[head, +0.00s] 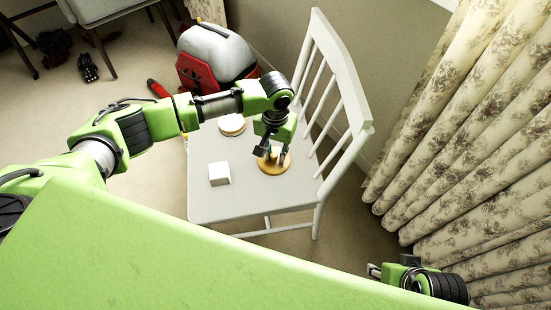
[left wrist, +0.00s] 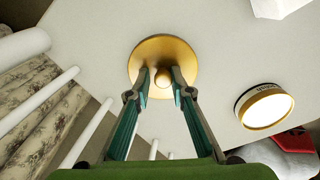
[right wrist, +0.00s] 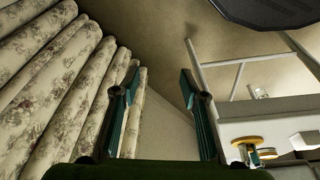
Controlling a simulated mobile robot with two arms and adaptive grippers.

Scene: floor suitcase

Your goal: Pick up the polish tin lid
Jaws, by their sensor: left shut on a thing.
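The polish tin lid (head: 273,167) is a round golden disc with a small knob in its middle. It is at the right side of the white chair's seat, and I cannot tell whether it touches the seat. My left gripper (head: 272,154) points down from above, its fingers shut on the knob; the left wrist view shows the lid (left wrist: 163,50) between the fingertips. The polish tin (head: 232,125) stands apart at the back of the seat, gold-sided with a pale top. My right gripper (right wrist: 160,88) is open and empty, away from the chair near the curtain.
A white block (head: 219,174) sits on the chair seat (head: 230,205) left of the lid. The chair's slatted back (head: 340,85) rises close at the right. A red and grey bag (head: 213,58) stands behind the chair. Floral curtains (head: 480,130) hang at the right.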

